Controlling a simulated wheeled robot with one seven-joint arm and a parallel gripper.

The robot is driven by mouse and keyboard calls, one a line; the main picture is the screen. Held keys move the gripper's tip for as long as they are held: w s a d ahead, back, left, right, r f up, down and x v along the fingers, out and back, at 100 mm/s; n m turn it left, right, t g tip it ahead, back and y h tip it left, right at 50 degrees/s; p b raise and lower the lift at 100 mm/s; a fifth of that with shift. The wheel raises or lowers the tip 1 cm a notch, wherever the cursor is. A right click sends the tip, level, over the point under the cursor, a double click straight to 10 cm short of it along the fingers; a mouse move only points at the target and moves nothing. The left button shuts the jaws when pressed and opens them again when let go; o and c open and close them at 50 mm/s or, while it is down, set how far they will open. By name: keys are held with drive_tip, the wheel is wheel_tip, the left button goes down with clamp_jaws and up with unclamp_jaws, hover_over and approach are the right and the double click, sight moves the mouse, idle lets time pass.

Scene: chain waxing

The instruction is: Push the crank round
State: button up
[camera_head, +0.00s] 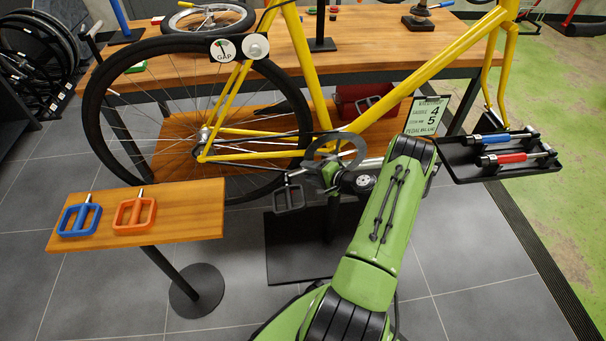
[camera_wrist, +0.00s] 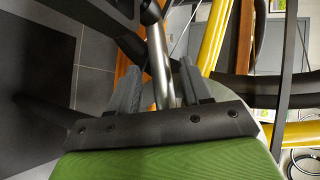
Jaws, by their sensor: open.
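The yellow bicycle (camera_head: 235,130) is held up in front of the long workbench. Its dark chainring (camera_head: 351,143) is partly hidden by my arm. A dark pedal (camera_head: 288,198) hangs at the lower left of the chainring, on the crank (camera_head: 299,175). My gripper (camera_head: 328,174) is at the crank, just right of this pedal. In the wrist view my gripper (camera_wrist: 160,82) is open, with a silver bar (camera_wrist: 158,55), apparently the crank arm, between its two grey fingers. I cannot tell whether either finger touches it.
A small wooden table (camera_head: 190,215) at left holds a blue pedal (camera_head: 79,219) and an orange pedal (camera_head: 134,214). A black tray (camera_head: 470,170) at right holds blue and red-handled tools. A card (camera_head: 427,115) stands behind my arm. Floor is free at lower left.

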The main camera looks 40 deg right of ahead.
sight(307, 171)
drive_tip(key=x, duration=0.3)
drive_tip(key=shift+w+f+b, duration=0.1)
drive_tip(key=shift+w+b, duration=0.1)
drive_tip(key=shift+b, duration=0.1)
drive_tip(key=shift+c, duration=0.3)
clamp_jaws()
